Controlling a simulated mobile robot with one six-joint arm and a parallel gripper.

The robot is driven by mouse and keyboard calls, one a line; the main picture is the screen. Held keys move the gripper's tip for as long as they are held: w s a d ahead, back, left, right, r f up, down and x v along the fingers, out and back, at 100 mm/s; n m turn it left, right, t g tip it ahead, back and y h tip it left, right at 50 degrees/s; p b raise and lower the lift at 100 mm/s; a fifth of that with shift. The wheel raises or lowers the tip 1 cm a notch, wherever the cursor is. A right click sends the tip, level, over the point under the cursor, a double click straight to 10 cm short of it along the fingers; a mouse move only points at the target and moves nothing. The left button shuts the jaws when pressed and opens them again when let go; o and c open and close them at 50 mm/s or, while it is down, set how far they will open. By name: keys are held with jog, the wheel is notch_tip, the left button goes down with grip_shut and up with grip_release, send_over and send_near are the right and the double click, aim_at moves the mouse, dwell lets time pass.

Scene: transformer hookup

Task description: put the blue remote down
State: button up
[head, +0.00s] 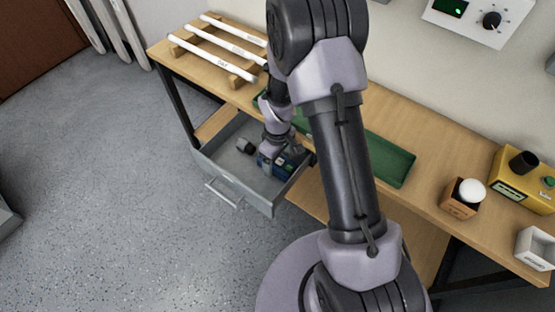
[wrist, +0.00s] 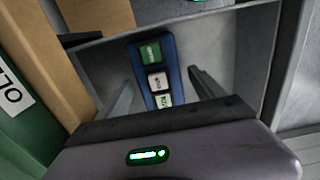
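The blue remote (wrist: 157,72) has a green button and two pale buttons along its face. It lies inside the open grey drawer (head: 231,192) and also shows in the head view (head: 283,166), partly covered by my wrist. My gripper (wrist: 162,90) is above it in the drawer, one finger on each side. The fingers look open, with a gap between each finger and the remote. The near end of the remote is hidden by my gripper's body in the wrist view.
A dark object (head: 245,146) lies in the drawer, left of my gripper. A green tray (head: 389,162) is on the wooden bench (head: 425,136) above. White tubes (head: 212,58) sit on a wooden rack at the bench's left end. A yellow box (head: 522,182) stands at the right.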

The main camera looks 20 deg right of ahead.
notch_tip(320, 180, up, 25)
jog(key=s+a+m+t+p, duration=0.1)
jog(key=s+m+t+p, duration=0.15)
jog(key=p, duration=0.35)
jog(key=s+a+r+m+t+y, duration=0.2)
jog(key=s+r+m, duration=0.7)
jog(key=s+r, duration=0.6)
jog(key=shift+s+a+t, duration=0.55)
jog(key=shift+a+t, duration=0.1)
jog(key=shift+a, duration=0.2)
